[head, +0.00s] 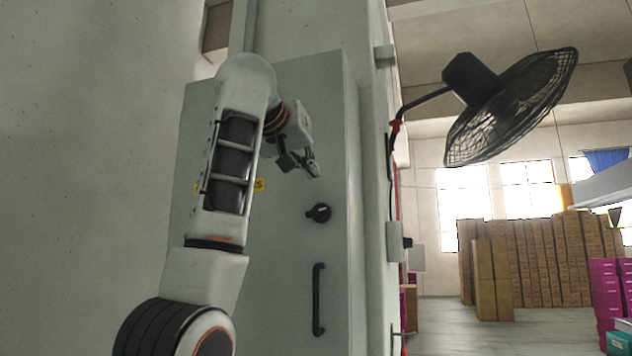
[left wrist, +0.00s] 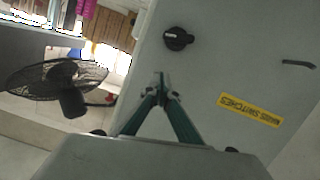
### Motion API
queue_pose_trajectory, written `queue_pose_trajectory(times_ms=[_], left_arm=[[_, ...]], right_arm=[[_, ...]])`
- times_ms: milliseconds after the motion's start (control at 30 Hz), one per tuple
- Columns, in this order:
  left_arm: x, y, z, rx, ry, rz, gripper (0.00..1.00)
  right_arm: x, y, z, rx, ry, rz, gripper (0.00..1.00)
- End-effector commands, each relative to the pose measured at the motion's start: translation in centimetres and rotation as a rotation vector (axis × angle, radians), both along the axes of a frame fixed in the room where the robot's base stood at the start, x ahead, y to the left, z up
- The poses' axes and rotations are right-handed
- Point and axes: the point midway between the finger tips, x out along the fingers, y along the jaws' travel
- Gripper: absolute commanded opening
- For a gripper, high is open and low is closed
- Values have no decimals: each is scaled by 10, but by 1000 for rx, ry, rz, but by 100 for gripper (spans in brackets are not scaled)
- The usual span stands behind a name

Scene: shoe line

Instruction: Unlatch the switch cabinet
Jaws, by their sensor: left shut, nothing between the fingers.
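The switch cabinet (head: 285,245) is a grey box on the wall, and its door looks shut. A black rotary latch knob (head: 318,212) sits near the right edge of the door; it also shows in the left wrist view (left wrist: 177,39). A black vertical handle (head: 318,300) is below the knob. A yellow label (left wrist: 250,109) is on the door, mostly hidden behind my left arm in the head view. My left gripper (head: 314,170) is in front of the door, a little above the knob and apart from it. Its fingertips (left wrist: 160,90) are together and empty. My right gripper is not in view.
A black fan (head: 510,105) juts from the pillar right of the cabinet. A small grey box (head: 397,241) is on that pillar. Stacked cardboard boxes (head: 530,260) and magenta crates (head: 606,290) stand farther back. The floor between is clear.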

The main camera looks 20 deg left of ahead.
Motion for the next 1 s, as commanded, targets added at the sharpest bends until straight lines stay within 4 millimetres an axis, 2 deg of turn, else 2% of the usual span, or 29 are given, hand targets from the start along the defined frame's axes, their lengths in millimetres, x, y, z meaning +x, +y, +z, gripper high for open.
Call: queue_pose_trajectory(times_ms=[100,200,333,633,1000], left_arm=[[-24,0,3,0,-4,-3,0],[-38,1,7,-1,-2,-3,0],[-50,3,10,0,-1,-1,0],[-55,4,13,0,0,0,0],[-55,3,13,0,0,0,0]], right_arm=[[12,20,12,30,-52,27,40],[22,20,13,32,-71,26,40],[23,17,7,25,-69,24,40],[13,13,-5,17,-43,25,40],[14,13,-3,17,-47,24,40]])
